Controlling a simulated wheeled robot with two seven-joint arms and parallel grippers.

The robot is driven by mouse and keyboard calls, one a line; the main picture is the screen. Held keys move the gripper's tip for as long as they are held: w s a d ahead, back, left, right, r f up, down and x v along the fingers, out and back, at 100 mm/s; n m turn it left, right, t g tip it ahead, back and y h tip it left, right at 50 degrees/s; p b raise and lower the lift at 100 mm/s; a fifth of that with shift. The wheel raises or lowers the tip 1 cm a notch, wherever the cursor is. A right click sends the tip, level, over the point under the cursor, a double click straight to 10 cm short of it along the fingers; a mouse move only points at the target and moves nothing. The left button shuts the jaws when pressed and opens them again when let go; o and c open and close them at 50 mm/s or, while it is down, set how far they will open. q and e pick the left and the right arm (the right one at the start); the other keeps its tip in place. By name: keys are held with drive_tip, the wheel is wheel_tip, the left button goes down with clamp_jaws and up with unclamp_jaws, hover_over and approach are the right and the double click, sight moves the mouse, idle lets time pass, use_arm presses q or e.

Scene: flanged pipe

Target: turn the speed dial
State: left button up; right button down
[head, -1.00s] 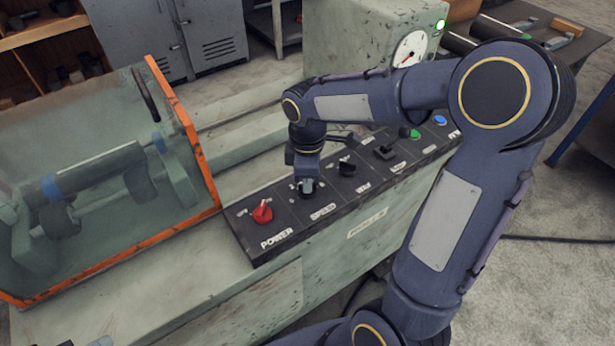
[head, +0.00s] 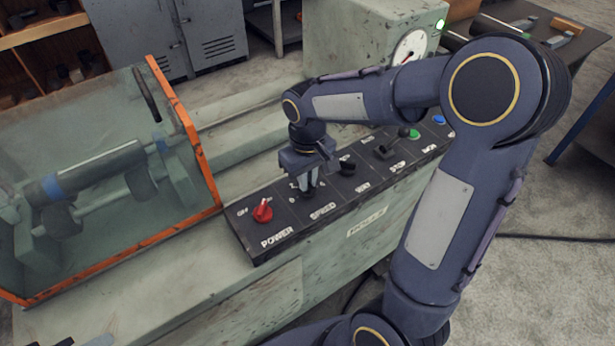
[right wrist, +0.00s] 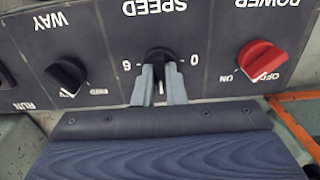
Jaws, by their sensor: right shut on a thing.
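The speed dial (right wrist: 160,57) is a black knob above the word SPEED on the dark control panel (head: 330,213). My right gripper (right wrist: 160,80) is shut on the dial, one grey finger on each side. In the head view the right gripper (head: 308,186) points down at the panel and mostly hides the dial. My left gripper is not in view.
The red power knob (head: 263,211) is left of the dial, and the black way knob (head: 347,166) is right of it. An orange-edged clear guard (head: 185,130) stands left.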

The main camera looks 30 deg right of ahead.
drive_tip(key=m, duration=0.5)
drive_tip(key=shift+m, duration=0.3)
idle(0.4)
drive_tip(key=c, duration=1.5)
unclamp_jaws()
wheel_tip(320, 180, up, 8)
drive_tip(key=shift+f+p, duration=0.1)
drive_tip(key=shift+p, duration=0.5)
